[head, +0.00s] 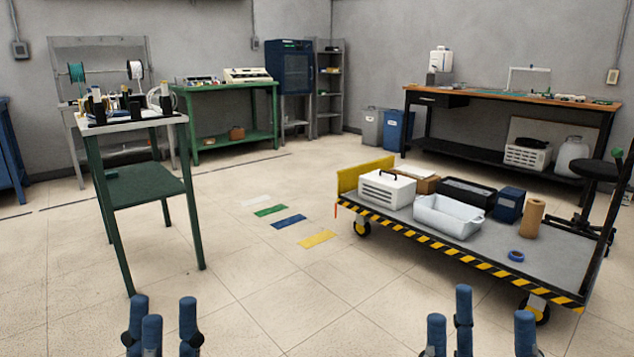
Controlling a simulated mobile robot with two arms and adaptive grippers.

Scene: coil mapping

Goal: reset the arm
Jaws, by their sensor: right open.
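My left gripper (166,322) shows at the bottom left of the head view, its blue fingers pointing up and standing apart with nothing between them. My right gripper (486,322) shows at the bottom right, its blue fingers spread wider and also empty. Both are over the open tiled floor, apart from any furniture. The lower parts of both grippers and the arms are cut off by the picture's bottom edge.
A green-legged table (146,190) stands at the left with coils and small gear on top. A flat cart (370,212) with striped edges carries boxes and a white bin at the right. Workbenches line the walls.

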